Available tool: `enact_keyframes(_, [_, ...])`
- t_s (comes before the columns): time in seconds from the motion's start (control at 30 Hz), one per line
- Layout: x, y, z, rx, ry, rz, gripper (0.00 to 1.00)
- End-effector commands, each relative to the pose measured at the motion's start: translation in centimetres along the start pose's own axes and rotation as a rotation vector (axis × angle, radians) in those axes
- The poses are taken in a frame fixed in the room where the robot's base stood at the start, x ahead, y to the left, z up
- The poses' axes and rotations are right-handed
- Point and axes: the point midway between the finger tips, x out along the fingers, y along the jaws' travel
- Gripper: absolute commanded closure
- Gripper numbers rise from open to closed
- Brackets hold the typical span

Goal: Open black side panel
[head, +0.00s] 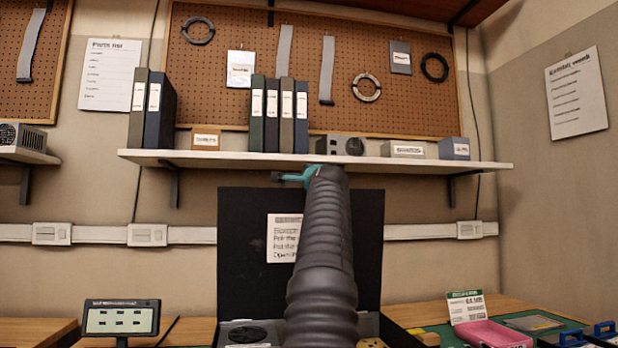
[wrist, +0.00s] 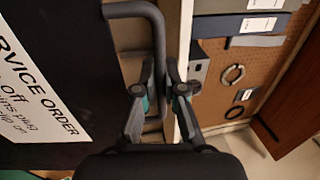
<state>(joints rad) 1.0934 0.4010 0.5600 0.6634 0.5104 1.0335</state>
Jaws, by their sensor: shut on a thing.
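The black side panel (head: 245,250) stands upright in the middle of the head view, with a white printed sheet (head: 283,238) on it. In the wrist view the panel (wrist: 90,75) fills the left side, its sheet (wrist: 35,85) reading "service order". A dark bar handle (wrist: 158,35) juts from the panel. My gripper (wrist: 160,78) is shut on the handle, with a finger on each side. In the head view my gripper (head: 300,178) is near the panel's top edge, and my arm hides part of the panel. Below the panel, a fan (head: 248,334) shows in the open case.
A shelf (head: 230,160) with binders and small boxes runs just above and behind the panel top. A small display (head: 121,318) stands on the left. A pink item (head: 492,334) and blue-handled things (head: 590,333) lie on the right bench.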

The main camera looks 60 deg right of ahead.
Motion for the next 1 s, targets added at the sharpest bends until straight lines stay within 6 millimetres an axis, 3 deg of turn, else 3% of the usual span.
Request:
enact_keyframes(0.13, [0.0,0.0,0.0,-0.002,0.000,-0.001,1.00])
enact_keyframes(0.2, [0.0,0.0,0.0,-0.002,0.000,-0.001,0.80])
enact_keyframes(0.67, [-0.5,-0.1,-0.1,0.000,0.000,-0.001,0.80])
enact_keyframes(1.0, [-3.2,-0.1,0.0,0.000,0.001,0.001,0.80])
